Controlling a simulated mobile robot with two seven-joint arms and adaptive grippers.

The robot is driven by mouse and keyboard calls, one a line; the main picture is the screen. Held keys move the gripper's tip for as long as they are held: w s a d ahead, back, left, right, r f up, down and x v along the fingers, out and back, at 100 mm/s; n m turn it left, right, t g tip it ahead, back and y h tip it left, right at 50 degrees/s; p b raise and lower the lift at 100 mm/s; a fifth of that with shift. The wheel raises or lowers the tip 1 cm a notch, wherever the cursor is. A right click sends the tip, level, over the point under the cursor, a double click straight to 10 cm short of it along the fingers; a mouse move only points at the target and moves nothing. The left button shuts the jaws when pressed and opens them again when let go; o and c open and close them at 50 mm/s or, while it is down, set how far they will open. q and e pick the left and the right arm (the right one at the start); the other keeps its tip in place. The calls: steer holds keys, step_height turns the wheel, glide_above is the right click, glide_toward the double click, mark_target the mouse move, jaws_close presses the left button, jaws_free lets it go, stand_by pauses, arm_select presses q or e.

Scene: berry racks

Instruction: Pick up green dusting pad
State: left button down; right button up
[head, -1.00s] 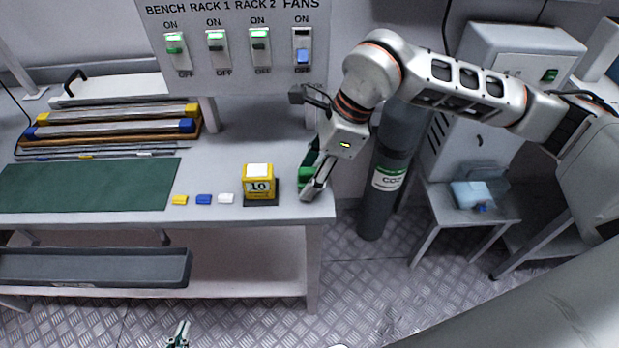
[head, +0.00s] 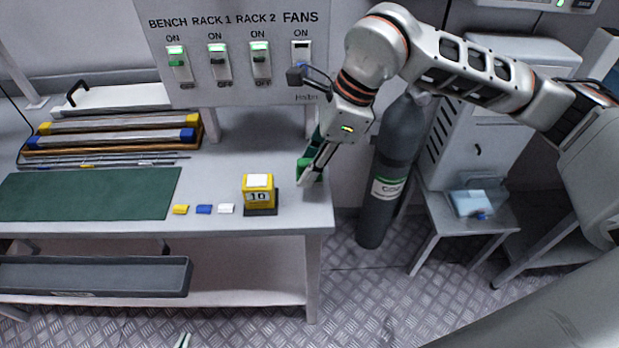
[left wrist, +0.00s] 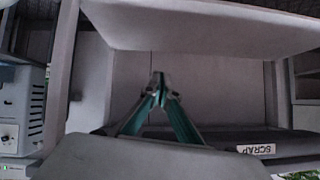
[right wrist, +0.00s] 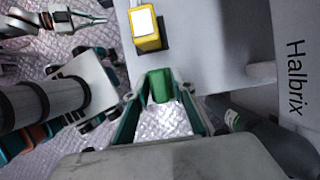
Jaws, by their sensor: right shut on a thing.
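The green dusting pad (head: 305,166) is at the right end of the bench in the head view. My right gripper (head: 311,172) points down there and is shut on the pad. In the right wrist view the pad (right wrist: 160,86) sits between the two fingertips, with the floor showing behind it. I cannot tell how far the pad is above the bench top. My left gripper (head: 182,342) barely shows at the bottom edge of the head view. In the left wrist view its fingertips (left wrist: 159,88) meet with nothing between them.
The bench (head: 235,160) holds a yellow block marked 10 (head: 258,190), small coloured tabs, a green mat (head: 85,194) and long bars. A switch panel (head: 235,60) stands behind. A gas cylinder (head: 385,185) is right of the bench. A scrap tray (head: 95,277) is below.

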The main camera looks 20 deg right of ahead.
mark_target(309, 161)
step_height(309, 161, up, 15)
steer(key=p, duration=0.1)
steer(key=shift+f, duration=0.1)
